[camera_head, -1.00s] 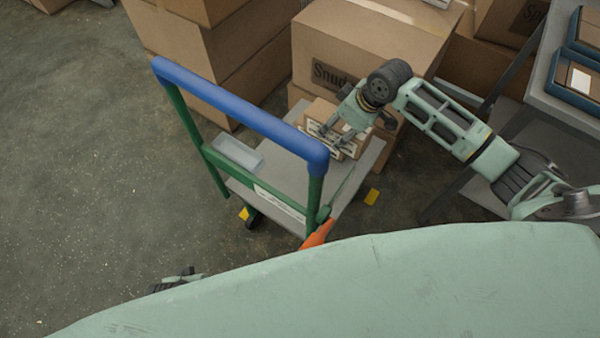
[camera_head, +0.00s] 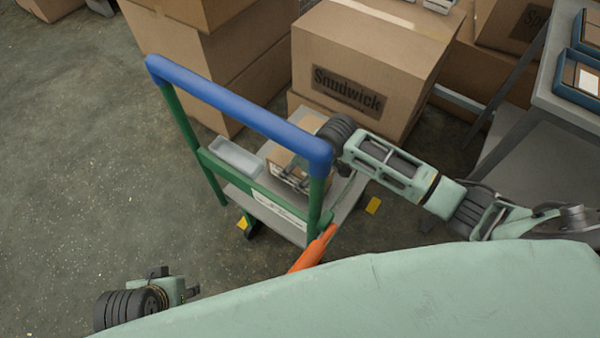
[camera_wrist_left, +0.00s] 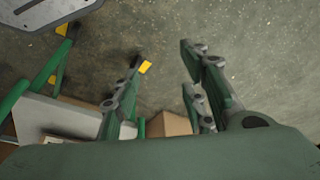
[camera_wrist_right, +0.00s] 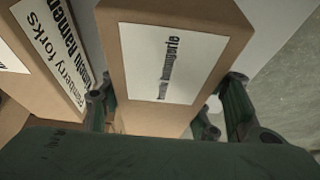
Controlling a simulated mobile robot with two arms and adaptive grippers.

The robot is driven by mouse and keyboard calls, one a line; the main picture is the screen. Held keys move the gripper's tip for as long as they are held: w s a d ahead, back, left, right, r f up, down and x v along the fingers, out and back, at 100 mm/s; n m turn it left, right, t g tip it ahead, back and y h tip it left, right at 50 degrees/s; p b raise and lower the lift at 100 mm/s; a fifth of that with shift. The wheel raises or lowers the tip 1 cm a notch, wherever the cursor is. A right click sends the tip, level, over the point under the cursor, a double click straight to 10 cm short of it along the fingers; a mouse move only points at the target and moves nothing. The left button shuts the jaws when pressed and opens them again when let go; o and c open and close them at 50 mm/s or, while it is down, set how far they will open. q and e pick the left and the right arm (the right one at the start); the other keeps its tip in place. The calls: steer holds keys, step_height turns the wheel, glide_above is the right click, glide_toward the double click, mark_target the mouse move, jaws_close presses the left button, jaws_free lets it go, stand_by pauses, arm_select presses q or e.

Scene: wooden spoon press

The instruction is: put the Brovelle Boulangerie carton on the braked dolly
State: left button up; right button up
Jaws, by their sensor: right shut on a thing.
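The dolly has a blue handle bar (camera_head: 235,112), green posts and a grey deck (camera_head: 345,200). My right gripper (camera_head: 298,178), partly behind the handle post, is shut on a small brown carton (camera_head: 283,160) over the deck. I cannot tell whether the carton touches the deck. In the right wrist view the carton (camera_wrist_right: 165,110) sits between the fingers (camera_wrist_right: 160,105), its white label partly readable, ending like "Boulangerie". My left gripper (camera_head: 192,291) is low at the front left, away from the dolly. Its fingers (camera_wrist_left: 165,90) are open and empty in the left wrist view.
Another labelled carton (camera_wrist_right: 45,60) is close beside the held one. A grey tray (camera_head: 236,157) sits near the handle. An orange lever (camera_head: 314,252) sticks out at the dolly's near corner. Large cartons (camera_head: 365,70) stand behind; a grey rack (camera_head: 530,130) is right. Floor at left is clear.

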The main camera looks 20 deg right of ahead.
steer(key=shift+w+f, duration=0.1)
steer(key=shift+f, duration=0.6)
arm_select(q)
steer(key=shift+v, duration=1.05)
arm_select(e)
steer(key=o, duration=1.4)
steer(key=shift+f, duration=0.1)
arm_select(q)
steer(key=shift+a, duration=0.1)
arm_select(e)
steer(key=shift+o, duration=0.2)
